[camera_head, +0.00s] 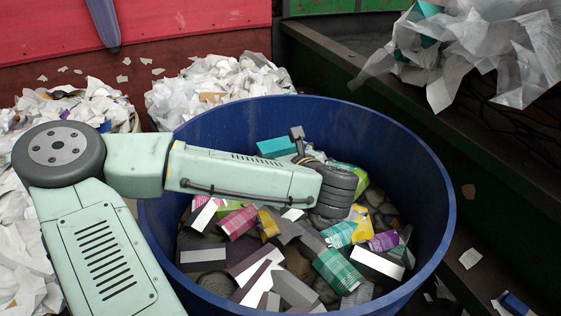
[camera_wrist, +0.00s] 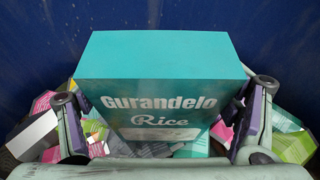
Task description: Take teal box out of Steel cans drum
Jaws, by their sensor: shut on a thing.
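The teal box (camera_wrist: 165,60), printed "Gurandelo Rice", stands upright between the two fingers of my gripper (camera_wrist: 163,95) in the wrist view. The fingers are shut on its left and right sides. In the head view part of the teal box (camera_head: 275,147) shows behind my forearm, inside the blue drum (camera_head: 340,116) near its far wall. Most of my gripper (camera_head: 298,140) is hidden there by my arm. The box's lower part is hidden in the wrist view. I cannot read any label on the drum.
Several cartons, such as a green-and-white one (camera_head: 338,268), and round dark cans fill the drum's bottom. Heaps of white paper (camera_head: 215,88) lie behind and left. A dark conveyor side (camera_head: 480,150) with crumpled plastic (camera_head: 480,45) stands close on the right.

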